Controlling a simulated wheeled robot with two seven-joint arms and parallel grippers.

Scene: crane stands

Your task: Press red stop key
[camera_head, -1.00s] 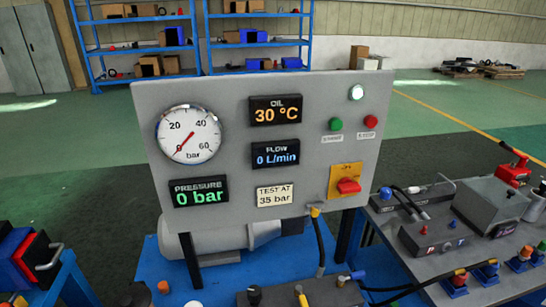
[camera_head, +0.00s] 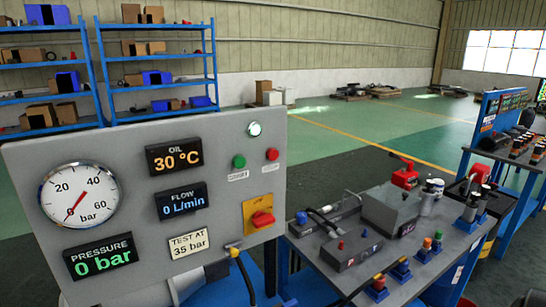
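The red stop key (camera_head: 272,154) is a small round red button at the upper right of the grey control panel (camera_head: 215,130). A green button (camera_head: 239,161) sits to its left, with small labels under both. A lit white lamp (camera_head: 254,129) is above them. The panel displays read 30 °C, 0 L/min and 0 bar. Neither of my grippers shows in the head view.
A grey-topped bench (camera_head: 345,238) with boxes, hoses and coloured knobs stands right of the panel. Farther right is a blue rack (camera_head: 500,115) with dark cylinders. Blue shelves (camera_head: 155,60) stand behind the panel. Green floor (camera_head: 345,145) is open beyond the bench.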

